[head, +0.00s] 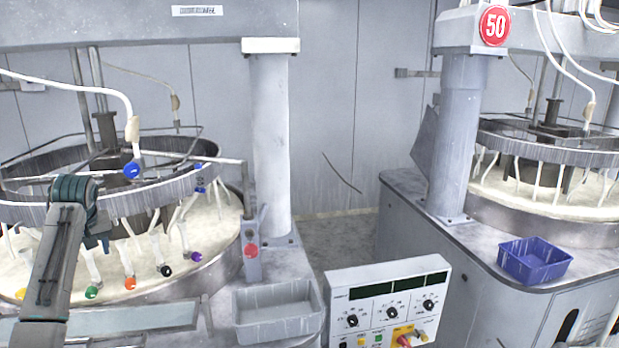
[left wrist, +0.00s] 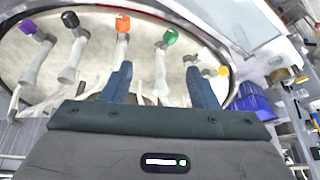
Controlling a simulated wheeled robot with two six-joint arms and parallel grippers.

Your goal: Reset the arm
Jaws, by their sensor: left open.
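My left arm comes in from the left in the head view and reaches over the left polishing platen (head: 218,232). My left gripper (left wrist: 158,70) shows in the left wrist view with its two blue fingers apart and nothing held between them. Behind the fingers are hanging tubes with coloured ends. A green end (left wrist: 169,35) appears between the fingers and an orange end (left wrist: 123,24) just left of them. In the head view the gripper (head: 97,241) is mostly hidden behind the arm, so its fingertips are unclear. My right gripper is not in view.
A grey bin (head: 277,327) stands beside the left platen. A control panel (head: 387,290) with knobs is at the bottom centre. A blue bin (head: 534,270) sits on the right machine near its platen (head: 545,227). A grey column (head: 270,150) rises behind the left platen.

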